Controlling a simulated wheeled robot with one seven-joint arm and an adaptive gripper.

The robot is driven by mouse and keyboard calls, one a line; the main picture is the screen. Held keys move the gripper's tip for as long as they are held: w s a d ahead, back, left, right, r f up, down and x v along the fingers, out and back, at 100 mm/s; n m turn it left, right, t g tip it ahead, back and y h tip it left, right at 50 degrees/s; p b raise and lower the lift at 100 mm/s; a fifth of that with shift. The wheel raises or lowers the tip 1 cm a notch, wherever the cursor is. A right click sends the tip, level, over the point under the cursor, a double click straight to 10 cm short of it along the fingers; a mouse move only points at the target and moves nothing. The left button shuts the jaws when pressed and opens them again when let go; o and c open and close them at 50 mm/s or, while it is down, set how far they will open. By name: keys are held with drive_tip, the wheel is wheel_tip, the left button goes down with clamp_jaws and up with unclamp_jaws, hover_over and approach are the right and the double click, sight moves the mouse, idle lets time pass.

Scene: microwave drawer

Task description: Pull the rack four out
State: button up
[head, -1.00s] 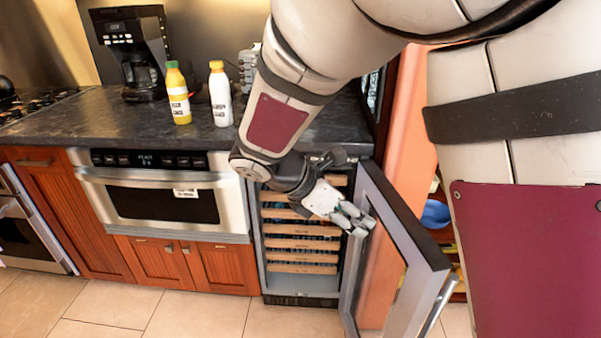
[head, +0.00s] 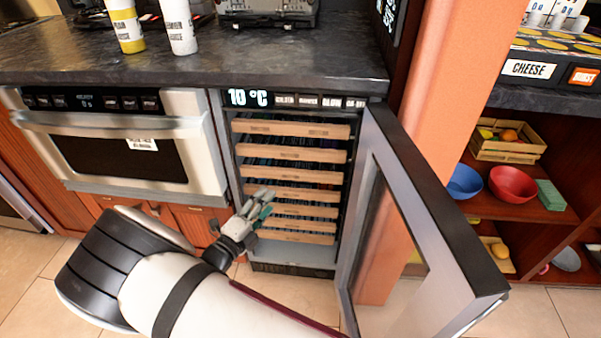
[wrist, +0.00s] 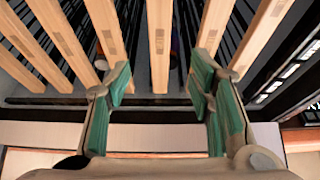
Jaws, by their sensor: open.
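The wine cooler is open and holds several wooden-fronted racks in a stack. The fourth rack from the top (head: 300,194) is pushed in, level with the others; its left end is partly hidden by my gripper. My gripper (head: 262,205) is open and empty in front of the racks' left part. In the wrist view, my gripper (wrist: 160,95) has its green-padded fingers spread, with the third front from the top (wrist: 160,45) between them in the picture. The fourth front (wrist: 106,25) is by the left finger. No contact is visible.
The cooler door (head: 440,220) stands open at right, clear of the racks. A microwave drawer (head: 125,145) is at left under the dark counter (head: 190,72). Shelves with bowls (head: 510,185) stand far right. Tiled floor (head: 300,290) lies in front.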

sight(289, 177)
drive_tip(key=b+x, duration=0.3)
drive_tip(key=x, duration=1)
drive_tip(key=shift+w+d+f, duration=0.1)
drive_tip(key=shift+w, duration=0.3)
clamp_jaws()
